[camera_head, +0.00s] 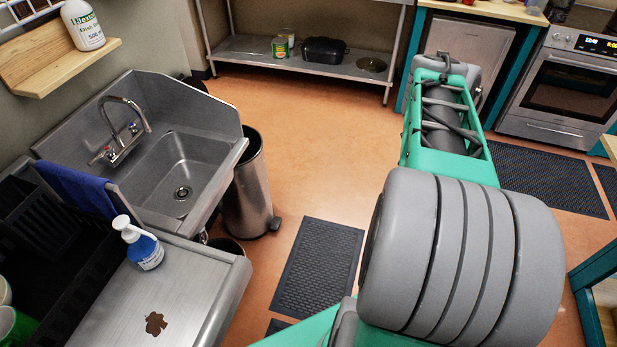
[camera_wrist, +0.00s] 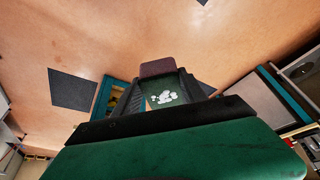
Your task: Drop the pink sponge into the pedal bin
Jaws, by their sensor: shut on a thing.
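The pedal bin (camera_head: 248,190) is a steel cylinder with a dark top, standing on the floor just right of the sink in the head view. The sink's edge hides part of it, and I cannot tell if its lid is up. In the wrist view my gripper (camera_wrist: 158,76) is shut on the pink sponge (camera_wrist: 158,66), which looks dull mauve at the fingertips. The floor shows beyond it. The head view shows my arm at the right, but not my gripper or the sponge. The bin cannot be made out in the wrist view.
The steel sink (camera_head: 180,170) and a counter with a blue soap bottle (camera_head: 148,252) stand at the left. A dark floor mat (camera_head: 318,266) lies right of the bin. A low shelf (camera_head: 300,60) and an oven (camera_head: 565,90) are at the back. Open floor lies between.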

